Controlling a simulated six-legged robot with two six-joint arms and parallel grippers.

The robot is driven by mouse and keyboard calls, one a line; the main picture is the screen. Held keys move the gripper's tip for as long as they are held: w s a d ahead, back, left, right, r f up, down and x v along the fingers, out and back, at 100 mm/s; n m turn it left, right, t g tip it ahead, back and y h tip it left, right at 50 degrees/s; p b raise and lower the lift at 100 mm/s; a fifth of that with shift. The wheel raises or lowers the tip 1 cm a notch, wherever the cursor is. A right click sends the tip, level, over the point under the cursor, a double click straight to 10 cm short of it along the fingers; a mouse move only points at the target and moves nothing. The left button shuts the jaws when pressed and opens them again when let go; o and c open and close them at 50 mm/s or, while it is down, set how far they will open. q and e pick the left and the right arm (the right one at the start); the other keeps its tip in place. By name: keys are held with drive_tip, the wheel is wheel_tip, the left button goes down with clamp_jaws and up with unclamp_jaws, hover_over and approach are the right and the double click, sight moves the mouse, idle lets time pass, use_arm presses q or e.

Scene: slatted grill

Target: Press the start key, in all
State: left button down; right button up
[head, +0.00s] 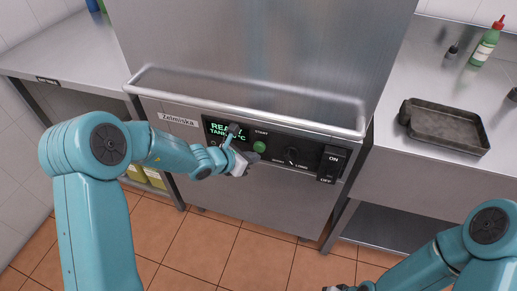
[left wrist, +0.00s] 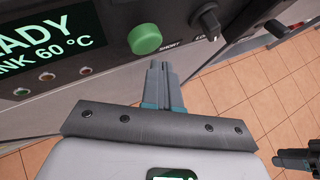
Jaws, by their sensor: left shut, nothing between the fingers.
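The green round start key (head: 260,146) sits on the dark control panel of the steel machine, below the word START. It also shows in the left wrist view as a green button (left wrist: 145,39). My left gripper (head: 250,157) is shut and empty, just below and left of the key in the head view. In the left wrist view its closed fingertips (left wrist: 158,66) point toward the panel below the key, with a small gap seen between them and the button. My right gripper (head: 341,288) is low at the bottom edge, mostly cut off; its jaws are unclear.
The display (head: 224,131) reads READY with a tank temperature, partly covered by my left arm. A dark knob (head: 291,155) and an ON/OFF switch (head: 332,164) are right of the key. A handle bar (head: 250,108) runs above the panel. A dark tray (head: 445,125) lies on the right counter.

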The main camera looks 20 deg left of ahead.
use_arm(q)
drive_tip(key=shift+w, duration=0.2)
idle(0.6)
drive_tip(key=shift+w, duration=0.25)
drive_tip(key=shift+w+p, duration=0.65)
drive_tip(key=shift+w, duration=0.2)
idle(0.8)
drive_tip(key=s+b, duration=0.2)
drive_tip(key=shift+s+b, duration=0.25)
drive_tip(key=shift+b, duration=0.1)
idle(0.4)
